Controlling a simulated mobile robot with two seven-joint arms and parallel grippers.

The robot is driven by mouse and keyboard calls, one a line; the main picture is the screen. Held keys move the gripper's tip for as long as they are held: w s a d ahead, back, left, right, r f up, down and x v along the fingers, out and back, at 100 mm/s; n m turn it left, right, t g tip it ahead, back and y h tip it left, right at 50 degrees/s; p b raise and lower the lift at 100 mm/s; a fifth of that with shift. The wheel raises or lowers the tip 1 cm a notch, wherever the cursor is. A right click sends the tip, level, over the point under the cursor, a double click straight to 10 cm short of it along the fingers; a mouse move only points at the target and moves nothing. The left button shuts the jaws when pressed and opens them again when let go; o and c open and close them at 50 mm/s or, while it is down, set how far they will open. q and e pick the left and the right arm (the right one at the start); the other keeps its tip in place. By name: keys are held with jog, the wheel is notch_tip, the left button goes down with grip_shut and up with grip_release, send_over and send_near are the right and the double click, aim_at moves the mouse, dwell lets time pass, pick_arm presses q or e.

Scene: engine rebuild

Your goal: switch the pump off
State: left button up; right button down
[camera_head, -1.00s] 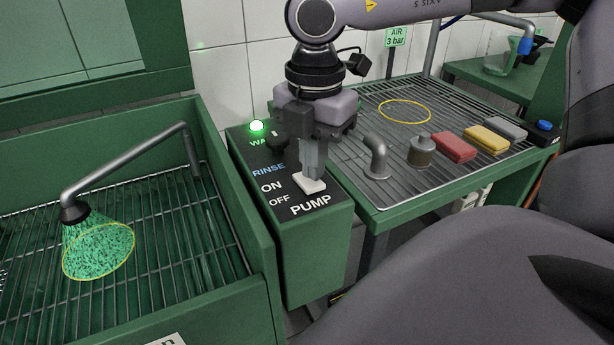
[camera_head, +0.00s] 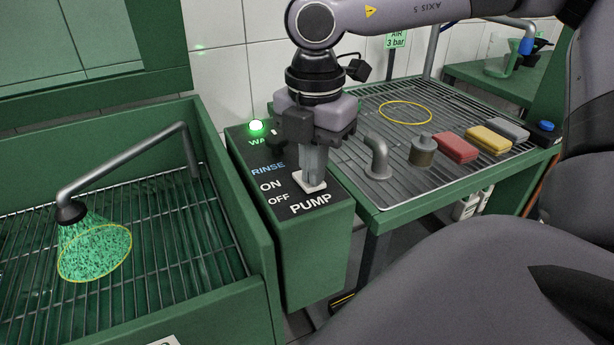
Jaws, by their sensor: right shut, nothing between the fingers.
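The pump switch (camera_head: 311,186) is a white rocker on the dark top of the green control box (camera_head: 318,245), beside the words ON, OFF and PUMP. My right gripper (camera_head: 313,178) points straight down, shut and empty, with its fingertips at the switch. The fingers hide part of the switch, so I cannot tell which way it is tipped. A green lamp (camera_head: 256,125) glows on the box. The nozzle (camera_head: 72,212) in the wash basin sprays a green cone of liquid (camera_head: 95,250). My left gripper is not in view.
A dark knob (camera_head: 276,140) stands behind my gripper. On the grooved bench to the right are a bent pipe (camera_head: 377,158), a metal cylinder (camera_head: 423,150), red (camera_head: 455,147), yellow (camera_head: 488,139) and grey (camera_head: 508,129) blocks, and a yellow ring (camera_head: 405,112).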

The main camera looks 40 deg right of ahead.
jog(key=shift+f+b, duration=0.3)
jog(key=shift+r, duration=0.1)
jog(key=shift+r+p, duration=1.9)
jog(key=shift+r, duration=1.55)
